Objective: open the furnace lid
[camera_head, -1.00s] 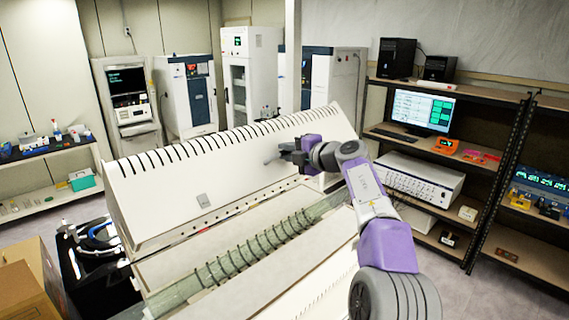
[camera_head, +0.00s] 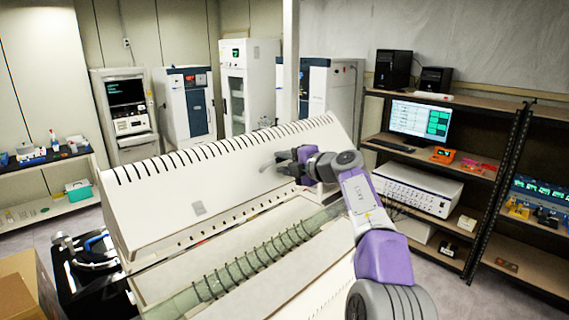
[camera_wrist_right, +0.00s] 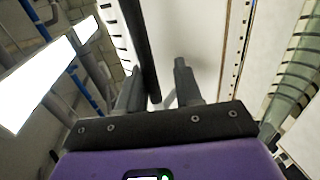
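The furnace is a long white box with a slotted lid (camera_head: 235,172) that stands tilted up at the back. The glass tube (camera_head: 240,268) with dark rings lies exposed along the front. A small grey latch plate (camera_head: 199,208) is on the lid's face. My right gripper (camera_head: 285,162) is at the right part of the lid, close to its face. In the right wrist view, its two fingers (camera_wrist_right: 160,85) stand apart, and a dark bar runs beside the left finger. Contact with the lid is unclear. My left gripper is not in view.
A shelf rack with a monitor (camera_head: 420,119) and a white instrument (camera_head: 416,190) stands at right. Tall cabinets (camera_head: 250,85) line the back wall. A cardboard box (camera_head: 22,290) and black equipment (camera_head: 95,260) are at left. Floor shows between furnace and left shelf.

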